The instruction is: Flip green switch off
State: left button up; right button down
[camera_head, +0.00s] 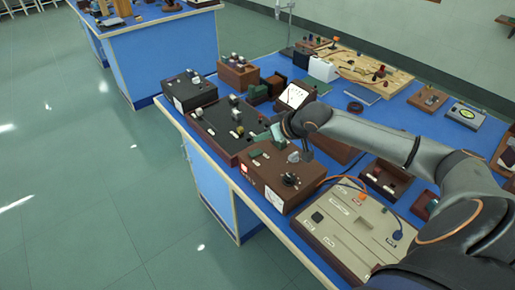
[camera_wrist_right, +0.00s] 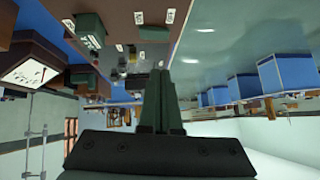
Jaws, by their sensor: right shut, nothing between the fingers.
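A brown instrument box (camera_head: 275,176) sits near the front edge of the blue bench. A small green switch (camera_head: 256,153) is on its top, near the back left. My right gripper (camera_head: 264,137) is shut and empty, just above and behind the switch; I cannot tell whether it touches anything. In the right wrist view its two dark green fingers (camera_wrist_right: 161,74) are pressed together, and a green piece (camera_wrist_right: 154,33) on a brown panel lies past the tips. Which way the switch is tilted is too small to tell. My left gripper is out of view.
A dark box with knobs (camera_head: 222,124) stands left of the brown box, with another dark box (camera_head: 189,90) beyond. A beige panel (camera_head: 352,232) with cables lies to the right. Wooden boxes and a white meter (camera_head: 294,96) stand behind. The floor at left is clear.

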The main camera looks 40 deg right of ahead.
aim_at(256, 153)
jog(key=f, duration=0.1)
jog(key=w+f, duration=0.1)
jog(key=f, duration=0.2)
jog(key=shift+w+a, duration=0.15)
jog(key=shift+a, duration=0.2)
jog(key=shift+f, duration=0.65)
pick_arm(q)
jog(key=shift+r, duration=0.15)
